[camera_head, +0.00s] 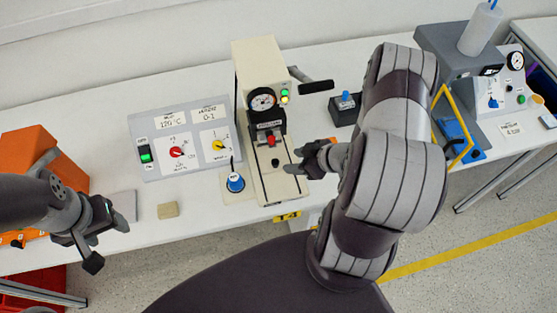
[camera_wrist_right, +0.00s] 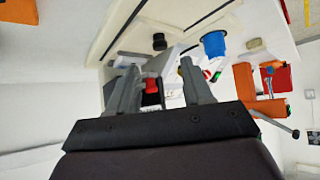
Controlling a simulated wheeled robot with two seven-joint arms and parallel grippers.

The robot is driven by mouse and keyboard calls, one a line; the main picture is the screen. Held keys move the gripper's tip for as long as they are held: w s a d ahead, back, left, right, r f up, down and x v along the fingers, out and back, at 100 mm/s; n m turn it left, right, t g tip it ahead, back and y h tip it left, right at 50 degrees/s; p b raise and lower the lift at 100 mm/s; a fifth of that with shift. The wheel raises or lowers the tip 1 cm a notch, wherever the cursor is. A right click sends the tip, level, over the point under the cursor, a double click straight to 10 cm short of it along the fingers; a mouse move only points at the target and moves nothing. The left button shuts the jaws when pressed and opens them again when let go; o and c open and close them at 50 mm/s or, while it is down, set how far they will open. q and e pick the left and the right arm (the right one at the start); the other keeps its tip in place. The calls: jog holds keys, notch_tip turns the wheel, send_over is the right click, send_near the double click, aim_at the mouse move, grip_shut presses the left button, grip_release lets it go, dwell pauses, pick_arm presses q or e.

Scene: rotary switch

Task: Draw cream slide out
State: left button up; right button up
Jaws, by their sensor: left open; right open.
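The cream machine (camera_head: 258,62) stands mid-table, with a gauge and lit lamps on its upright. The cream slide (camera_head: 281,186) lies along its front base and carries a black knob (camera_head: 276,163). In the right wrist view the black knob (camera_wrist_right: 160,41) shows beyond the fingertips. A red part (camera_head: 270,140) sits behind the knob; it also shows between the fingers in the wrist view (camera_wrist_right: 152,85). My right gripper (camera_head: 296,160) is open beside the slide's right side, near the knob; touching cannot be told. My left gripper (camera_head: 106,228) is open and empty at the table's front left.
A blue knob (camera_head: 235,182) stands left of the slide. A grey switch panel (camera_head: 186,138) lies further left. A tan block (camera_head: 167,210) lies near the front edge.

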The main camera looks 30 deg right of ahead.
aim_at(276, 162)
jog(key=x, duration=0.6)
jog(key=shift+w+a+f, duration=0.15)
jog(key=shift+w+a, duration=0.1)
jog(key=shift+w, duration=0.1)
jog(key=shift+w+a+f, duration=0.1)
jog(key=shift+w+f, duration=0.05)
jog(key=shift+f, duration=0.2)
jog(key=shift+w+f, duration=0.1)
jog(key=shift+w, duration=0.05)
jog(key=shift+a, duration=0.1)
grip_shut()
